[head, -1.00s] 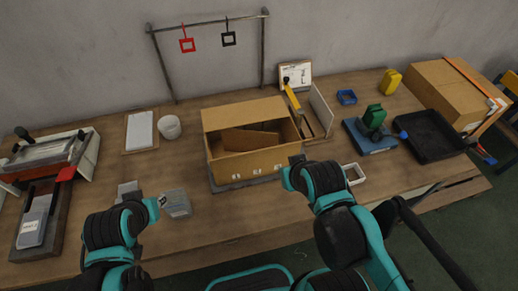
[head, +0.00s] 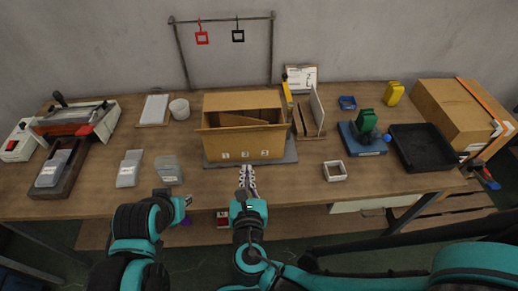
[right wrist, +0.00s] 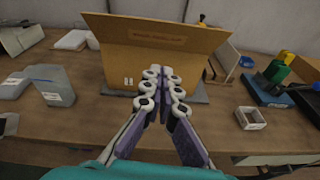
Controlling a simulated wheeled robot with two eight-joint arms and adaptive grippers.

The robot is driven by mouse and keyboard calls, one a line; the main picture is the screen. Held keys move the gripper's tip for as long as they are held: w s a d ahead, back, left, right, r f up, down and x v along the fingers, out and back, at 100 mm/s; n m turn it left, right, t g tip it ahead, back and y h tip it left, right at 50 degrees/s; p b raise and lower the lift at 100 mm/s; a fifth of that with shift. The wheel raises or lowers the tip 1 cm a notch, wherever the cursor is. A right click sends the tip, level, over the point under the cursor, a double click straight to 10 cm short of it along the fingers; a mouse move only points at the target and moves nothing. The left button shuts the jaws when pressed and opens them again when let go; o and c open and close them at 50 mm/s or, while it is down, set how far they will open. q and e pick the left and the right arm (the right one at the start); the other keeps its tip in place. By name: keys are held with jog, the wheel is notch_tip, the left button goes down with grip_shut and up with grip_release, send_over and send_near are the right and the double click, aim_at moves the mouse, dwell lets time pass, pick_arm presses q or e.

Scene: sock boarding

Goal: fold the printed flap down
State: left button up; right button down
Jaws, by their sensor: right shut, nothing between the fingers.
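In the right wrist view this flap (right wrist: 150,35) is raised, slanting outward, with faint reddish print. A rear flap (head: 242,101) stands up behind the opening. My right gripper (head: 247,172) is shut and empty in front of the box, below the flap and apart from it. My left gripper (head: 178,199) is at the near table edge; its finger opening is unclear.
Grey packs (head: 168,170) lie left of the box. A white frame (head: 335,171) and a blue-based green device (head: 365,138) are to the right, with a black tray (head: 422,147) beyond. A white cup (head: 180,109) stands behind left. The table just before the box is clear.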

jog(key=n, duration=0.1)
jog(key=b, duration=0.3)
send_near(242, 129)
notch_tip(242, 129, down, 3)
jog(key=w, duration=0.2)
jog(key=shift+w+r+p, duration=0.2)
jog(key=shift+w+r, duration=0.35)
jog(key=shift+w, duration=0.25)
jog(key=shift+w+r+p, duration=0.2)
jog(key=shift+w+r, duration=0.3)
jog(key=shift+w, duration=0.35)
